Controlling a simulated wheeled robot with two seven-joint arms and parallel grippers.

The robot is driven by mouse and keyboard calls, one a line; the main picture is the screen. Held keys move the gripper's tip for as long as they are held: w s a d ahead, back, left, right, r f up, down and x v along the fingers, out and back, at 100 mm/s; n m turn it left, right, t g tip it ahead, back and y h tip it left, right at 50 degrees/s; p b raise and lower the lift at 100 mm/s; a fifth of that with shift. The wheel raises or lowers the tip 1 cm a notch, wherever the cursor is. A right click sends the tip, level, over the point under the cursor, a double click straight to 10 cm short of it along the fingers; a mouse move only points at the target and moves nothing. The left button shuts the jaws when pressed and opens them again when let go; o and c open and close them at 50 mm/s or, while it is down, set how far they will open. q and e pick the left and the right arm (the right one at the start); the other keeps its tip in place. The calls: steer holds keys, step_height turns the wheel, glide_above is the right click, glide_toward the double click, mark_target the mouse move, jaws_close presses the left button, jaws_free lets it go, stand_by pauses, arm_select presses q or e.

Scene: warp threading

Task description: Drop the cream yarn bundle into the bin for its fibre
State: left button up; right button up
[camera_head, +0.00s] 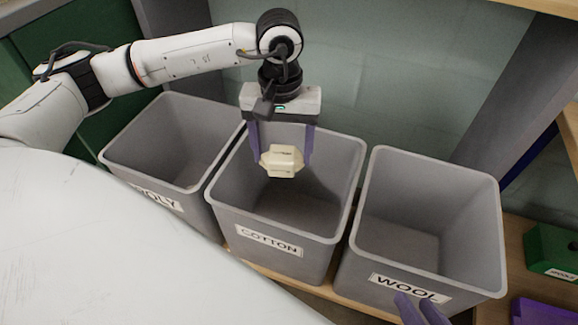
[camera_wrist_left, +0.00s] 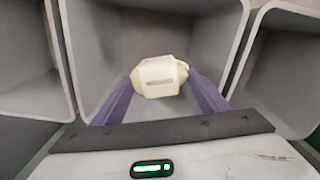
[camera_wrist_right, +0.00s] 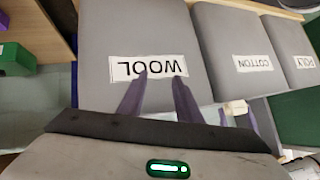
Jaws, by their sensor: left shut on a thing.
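The cream yarn bundle (camera_head: 282,160) is held between the purple fingers of my left gripper (camera_head: 282,150), over the opening of the grey COTTON bin (camera_head: 290,236). In the left wrist view the bundle (camera_wrist_left: 160,76) spans the two fingers, with a label too small to read on it. The bin's inside shows beyond it. The WOOL bin (camera_head: 478,262) stands to the right and the POLY bin (camera_head: 125,170) to the left. My right gripper (camera_wrist_right: 160,78) has its fingers apart and empty, in front of the WOOL label (camera_wrist_right: 150,66).
The bins stand side by side on a wooden shelf (camera_head: 262,274). A green box (camera_head: 552,250) and a purple item (camera_head: 545,310) lie at the right. A pale wall (camera_head: 400,70) is behind the bins, and a grey post (camera_head: 515,100) stands at the right.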

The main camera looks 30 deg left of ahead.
arm_select(q)
steer(key=o, duration=1.1)
steer(key=shift+r, duration=0.3)
step_height(320, 180, up, 9)
steer(key=p, duration=0.3)
steer(key=shift+f, duration=0.15)
steer(key=shift+r, duration=0.55)
arm_select(e)
steer(key=d+f, duration=0.1)
steer(key=d+f+g+h, duration=0.1)
steer(key=shift+s+f+h, duration=0.3)
steer(key=shift+s, duration=0.05)
